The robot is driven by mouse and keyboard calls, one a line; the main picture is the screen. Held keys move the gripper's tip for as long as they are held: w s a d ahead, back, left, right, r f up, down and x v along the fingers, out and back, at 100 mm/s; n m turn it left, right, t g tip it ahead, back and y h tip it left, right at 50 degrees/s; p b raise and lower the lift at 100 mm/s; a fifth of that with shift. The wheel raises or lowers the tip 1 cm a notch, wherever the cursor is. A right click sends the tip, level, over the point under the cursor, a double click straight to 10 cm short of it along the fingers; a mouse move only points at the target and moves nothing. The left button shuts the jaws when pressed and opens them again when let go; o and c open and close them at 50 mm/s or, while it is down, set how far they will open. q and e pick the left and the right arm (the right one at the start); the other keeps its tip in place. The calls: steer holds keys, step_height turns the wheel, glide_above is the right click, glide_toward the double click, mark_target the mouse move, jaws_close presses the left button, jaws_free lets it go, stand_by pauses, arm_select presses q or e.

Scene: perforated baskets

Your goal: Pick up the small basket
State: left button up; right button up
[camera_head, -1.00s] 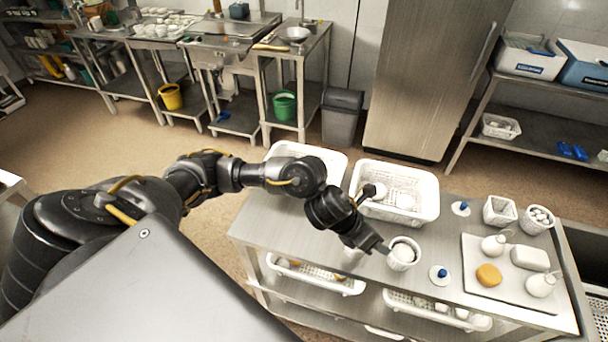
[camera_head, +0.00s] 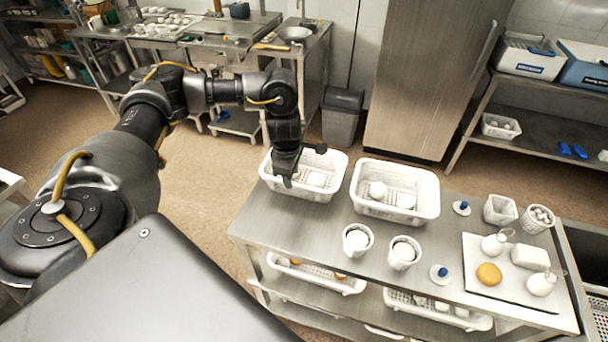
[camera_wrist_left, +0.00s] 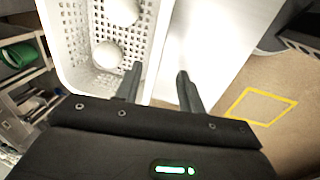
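A white perforated basket (camera_head: 335,176) stands at the left end of the steel table with white rounded items inside; it looks slightly smaller than the white perforated basket (camera_head: 428,203) to its right. My left gripper (camera_head: 288,182) is at the left basket's near-left side, pointing down. In the left wrist view, the fingers (camera_wrist_left: 160,70) are apart, one on the inner side and one on the outer side of the basket's wall (camera_wrist_left: 70,40). Contact with the wall cannot be told. My right gripper is not in view.
Two white cups (camera_head: 356,240) (camera_head: 404,253) stand near the table's front, beside blue-topped items. A small square basket (camera_head: 499,210), a round basket (camera_head: 538,219) and a tray (camera_head: 510,292) are at the right. Bare steel (camera_head: 290,222) lies in front of the left basket.

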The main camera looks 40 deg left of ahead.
mark_target(294, 183)
arm_select(q)
steer(key=f+p, duration=0.1)
steer(key=f, duration=0.1)
steer(key=w+f, duration=0.1)
steer(key=f, duration=0.1)
steer(key=f+p, duration=0.1)
steer(key=f, duration=0.2)
steer(key=shift+w+a+p, duration=0.25)
steer(key=shift+w+p, duration=0.05)
steer(key=shift+w, duration=0.05)
steer(key=shift+f, duration=0.25)
jaws_close()
